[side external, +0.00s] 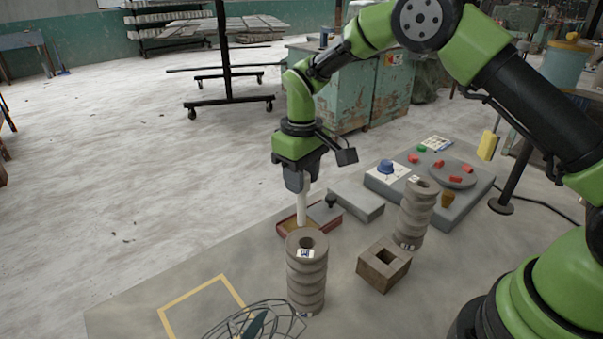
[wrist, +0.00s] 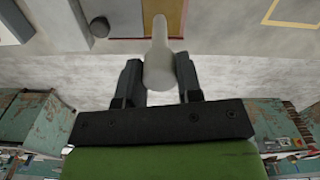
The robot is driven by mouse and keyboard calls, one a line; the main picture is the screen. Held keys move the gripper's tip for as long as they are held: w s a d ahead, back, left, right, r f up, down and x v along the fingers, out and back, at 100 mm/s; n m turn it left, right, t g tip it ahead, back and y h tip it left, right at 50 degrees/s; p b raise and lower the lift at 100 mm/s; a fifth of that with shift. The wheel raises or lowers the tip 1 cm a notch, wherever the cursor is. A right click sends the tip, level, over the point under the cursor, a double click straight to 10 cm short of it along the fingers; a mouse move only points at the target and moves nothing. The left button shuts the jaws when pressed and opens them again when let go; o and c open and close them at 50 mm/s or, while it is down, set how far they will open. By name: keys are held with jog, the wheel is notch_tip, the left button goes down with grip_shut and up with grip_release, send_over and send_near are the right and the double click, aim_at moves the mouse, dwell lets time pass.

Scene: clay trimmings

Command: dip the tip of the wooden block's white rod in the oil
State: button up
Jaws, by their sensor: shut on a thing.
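My gripper (side external: 301,184) is shut on the white rod (side external: 302,207), which hangs down nearly upright. In the wrist view the rod (wrist: 158,62) sits between the two fingers (wrist: 158,80). Its lower end is over or in a shallow reddish tray (side external: 285,229); I cannot tell if the tip touches anything. The tray's tan inside shows in the wrist view (wrist: 131,20); whether that is the oil is unclear. The wooden block (side external: 374,271), with an empty square hole on top, stands on the table to the right, apart from the rod.
A stack of grey rings (side external: 306,278) stands just in front of the tray. Another stack (side external: 414,217) stands behind the block. A dark knob (side external: 331,201) and a grey slab (side external: 358,205) are near the tray. A wire basket (side external: 255,322) lies at the front.

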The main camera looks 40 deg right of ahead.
jog(key=shift+f, duration=0.3)
dwell(0.9)
jog(key=shift+r, duration=3.55)
